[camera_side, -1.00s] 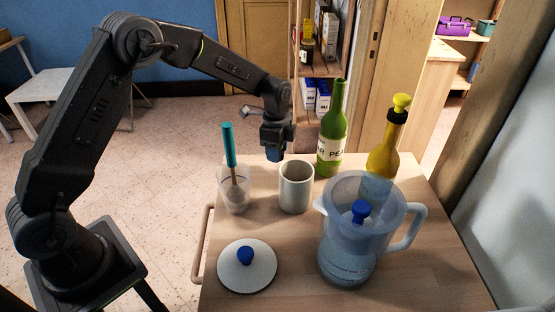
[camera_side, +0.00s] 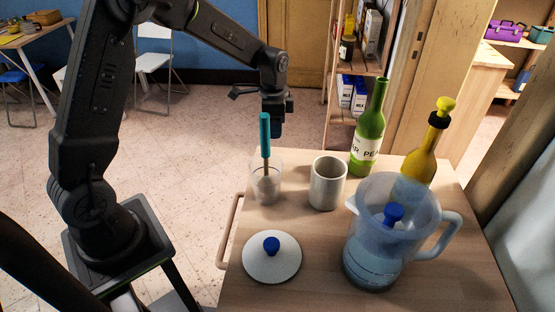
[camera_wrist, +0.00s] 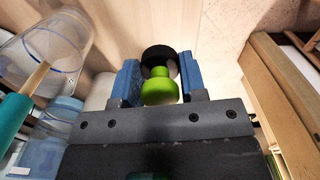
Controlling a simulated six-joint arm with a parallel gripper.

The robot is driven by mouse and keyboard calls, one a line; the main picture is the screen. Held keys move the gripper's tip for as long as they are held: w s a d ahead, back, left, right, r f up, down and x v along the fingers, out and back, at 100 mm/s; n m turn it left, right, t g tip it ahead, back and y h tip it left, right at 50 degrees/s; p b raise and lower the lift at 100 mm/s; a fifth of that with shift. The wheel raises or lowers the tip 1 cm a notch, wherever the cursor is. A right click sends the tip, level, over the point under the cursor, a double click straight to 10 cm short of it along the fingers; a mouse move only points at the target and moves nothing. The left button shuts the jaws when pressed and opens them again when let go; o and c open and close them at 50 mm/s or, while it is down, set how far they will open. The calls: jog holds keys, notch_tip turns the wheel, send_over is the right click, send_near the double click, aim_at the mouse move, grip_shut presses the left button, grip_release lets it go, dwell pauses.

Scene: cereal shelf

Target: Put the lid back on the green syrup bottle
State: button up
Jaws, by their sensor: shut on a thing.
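The green syrup bottle (camera_side: 367,145) stands upright at the back of the table, with a pale label and no lid on its mouth. My gripper (camera_side: 277,130) is above the table's back left edge, left of the bottle and apart from it. In the wrist view its blue fingers (camera_wrist: 160,72) are shut on a green lid (camera_wrist: 159,91) with a black collar (camera_wrist: 158,54). The lid cannot be made out in the side view.
A glass (camera_side: 266,189) with a teal-handled tool (camera_side: 265,135) stands near my gripper. A grey mug (camera_side: 327,185), a yellow bottle (camera_side: 418,166) with its stopper and a translucent jug (camera_side: 375,262) stand to the right. A white round lid (camera_side: 272,266) lies in front.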

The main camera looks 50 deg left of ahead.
jog(key=s+d+f+n, duration=0.2)
jog(key=d+n, duration=0.2)
jog(key=n, duration=0.4)
jog(key=w+a+r+m, duration=0.3)
jog(key=a+m, duration=0.4)
jog(key=m, duration=0.6)
jog(key=shift+w+r+m, duration=0.15)
jog(key=shift+r+m, duration=0.2)
jog(key=shift+m, duration=0.05)
jog(key=shift+d, duration=0.1)
send_over(310, 165)
notch_tip(310, 165, down, 7)
jog(key=shift+f, duration=1.8)
jog(key=shift+f, duration=0.1)
